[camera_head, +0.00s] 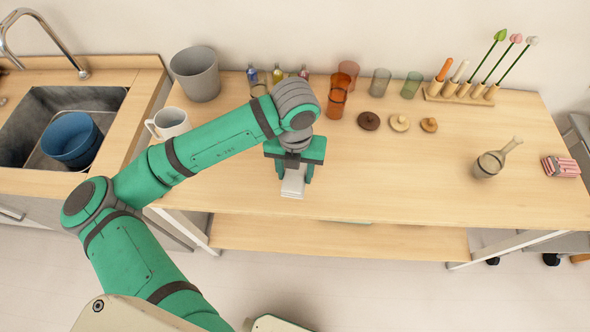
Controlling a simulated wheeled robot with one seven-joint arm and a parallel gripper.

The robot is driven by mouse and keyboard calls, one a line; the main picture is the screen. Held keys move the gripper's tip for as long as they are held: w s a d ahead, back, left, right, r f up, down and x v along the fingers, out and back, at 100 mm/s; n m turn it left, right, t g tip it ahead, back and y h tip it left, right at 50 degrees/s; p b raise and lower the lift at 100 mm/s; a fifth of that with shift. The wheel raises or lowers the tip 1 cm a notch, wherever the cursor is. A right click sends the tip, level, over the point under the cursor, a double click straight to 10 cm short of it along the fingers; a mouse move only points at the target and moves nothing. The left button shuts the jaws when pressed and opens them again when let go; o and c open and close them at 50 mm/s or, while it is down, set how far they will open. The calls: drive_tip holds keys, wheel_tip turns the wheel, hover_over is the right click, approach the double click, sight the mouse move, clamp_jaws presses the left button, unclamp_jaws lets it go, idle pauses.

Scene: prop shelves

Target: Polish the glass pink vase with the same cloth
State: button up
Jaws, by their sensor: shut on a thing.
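My gripper (294,174) points down over the front middle of the wooden table. It is shut on a folded white cloth (292,188), which hangs between its fingers; I cannot tell whether the cloth touches the table. No glass is clearly pink. A reddish-brown glass vessel (349,69) stands at the back, behind an orange glass vessel (338,98). Grey (380,83) and green (411,86) glass vessels stand to their right. All are upright and apart from my gripper. My arm partly hides the small coloured bottles (278,74) at the back.
The wooden table (400,180) is clear right of my gripper. Round lids (400,123) lie before the glasses. A rack (460,96) of handled tools and flowers stands back right. A small vessel (487,165), pink-striped stack (561,167), white mug (169,123) and grey bucket (196,74) stand around.

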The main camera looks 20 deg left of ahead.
drive_tip(key=shift+r, duration=0.15)
drive_tip(key=shift+r, duration=0.55)
drive_tip(key=shift+f, duration=0.15)
drive_tip(key=shift+w+f, duration=0.1)
drive_tip(key=shift+f, duration=0.45)
drive_tip(key=shift+r, duration=0.15)
idle(0.4)
drive_tip(key=shift+r, duration=0.55)
drive_tip(key=shift+f, duration=0.15)
drive_tip(key=shift+w+f, duration=0.15)
drive_tip(key=shift+f, duration=0.4)
